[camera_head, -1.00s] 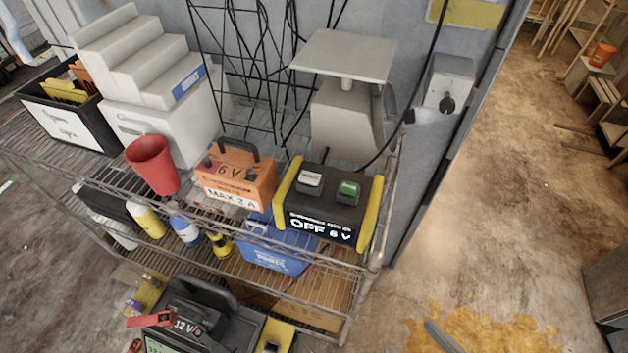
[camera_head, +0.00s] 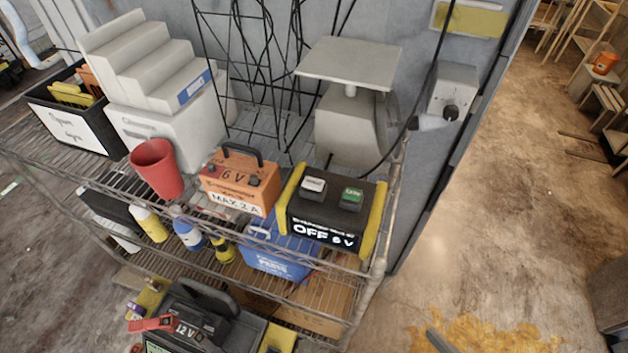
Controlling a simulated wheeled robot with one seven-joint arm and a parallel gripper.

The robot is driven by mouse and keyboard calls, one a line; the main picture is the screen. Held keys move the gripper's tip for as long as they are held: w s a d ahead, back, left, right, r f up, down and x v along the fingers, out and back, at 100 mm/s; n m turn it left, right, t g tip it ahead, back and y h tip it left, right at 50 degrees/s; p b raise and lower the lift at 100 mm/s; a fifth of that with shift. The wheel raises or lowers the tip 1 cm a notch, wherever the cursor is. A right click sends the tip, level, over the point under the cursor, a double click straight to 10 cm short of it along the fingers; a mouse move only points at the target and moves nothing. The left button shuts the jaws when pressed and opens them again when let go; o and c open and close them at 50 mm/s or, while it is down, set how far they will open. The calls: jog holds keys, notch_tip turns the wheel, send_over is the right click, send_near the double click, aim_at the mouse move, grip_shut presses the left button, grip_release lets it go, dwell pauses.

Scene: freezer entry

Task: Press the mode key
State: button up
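A black charger with yellow side bars (camera_head: 330,209) stands on the top wire shelf at the right end. Two keys sit on its top: a white key (camera_head: 313,186) at left and a green key (camera_head: 351,197) at right. Their lettering is too small to read surely, so I cannot tell by label which is the mode key. Its front display (camera_head: 324,236) reads "OFF 6 V". An orange 6 V battery (camera_head: 239,178) marked "MAX 2 A" stands just left of the charger. My gripper is not in view.
A red cup (camera_head: 156,169) and a white stepped block (camera_head: 150,62) stand left on the shelf. A grey scale-like stand (camera_head: 347,110) is behind the charger. A black cable hangs near it. Floor at right is open, with a yellow spill (camera_head: 500,340).

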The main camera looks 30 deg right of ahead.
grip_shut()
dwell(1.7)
